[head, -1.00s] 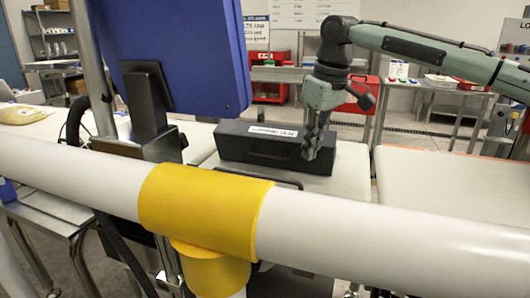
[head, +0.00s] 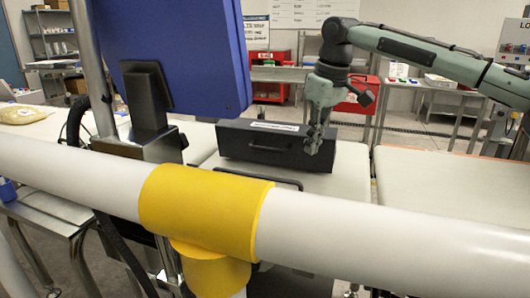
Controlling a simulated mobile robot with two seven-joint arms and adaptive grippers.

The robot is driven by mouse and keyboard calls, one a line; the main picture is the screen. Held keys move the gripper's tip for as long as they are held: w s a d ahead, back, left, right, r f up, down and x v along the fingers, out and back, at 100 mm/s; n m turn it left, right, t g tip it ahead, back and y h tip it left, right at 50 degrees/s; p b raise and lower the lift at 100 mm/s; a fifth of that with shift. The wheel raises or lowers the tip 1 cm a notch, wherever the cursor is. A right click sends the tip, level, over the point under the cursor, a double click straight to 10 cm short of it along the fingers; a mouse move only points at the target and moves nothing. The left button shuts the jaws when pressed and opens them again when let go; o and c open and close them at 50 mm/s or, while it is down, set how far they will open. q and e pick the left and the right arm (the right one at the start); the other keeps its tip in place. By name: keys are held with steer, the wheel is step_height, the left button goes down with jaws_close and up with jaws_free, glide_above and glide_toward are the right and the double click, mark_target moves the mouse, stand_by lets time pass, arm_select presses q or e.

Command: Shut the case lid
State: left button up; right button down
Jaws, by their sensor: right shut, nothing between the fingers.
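The case (head: 262,147) is a long dark box with a handle on its front face and a white label on top. It sits on the pale belt behind the railing, and its lid looks down flat on the body. My right gripper (head: 314,146) is shut and empty, with its fingers pointing down in front of the right end of the case. I cannot tell whether the fingertips touch it. My left gripper is not in view.
A white rail with a yellow joint (head: 205,210) crosses the foreground. A blue panel (head: 180,55) on a post stands left of the case. Another pale belt (head: 430,190) lies clear on the right. Shelves and red bins stand at the back.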

steer(key=shift+w+d+r, duration=0.3)
steer(key=shift+w+r, duration=0.35)
steer(key=shift+r, duration=0.05)
steer(key=shift+w+d+r, duration=0.25)
steer(key=shift+w+r, duration=0.4)
stand_by(0.3)
steer(key=shift+w+d+r, duration=0.2)
steer(key=shift+w+r, duration=0.05)
steer(key=shift+w, duration=0.25)
steer(key=shift+w+d+r, duration=0.2)
steer(key=shift+w+r, duration=0.05)
steer(key=shift+w, duration=0.3)
steer(key=shift+w+d+r, duration=0.2)
steer(key=shift+w+r, duration=0.05)
steer(key=shift+w, duration=0.35)
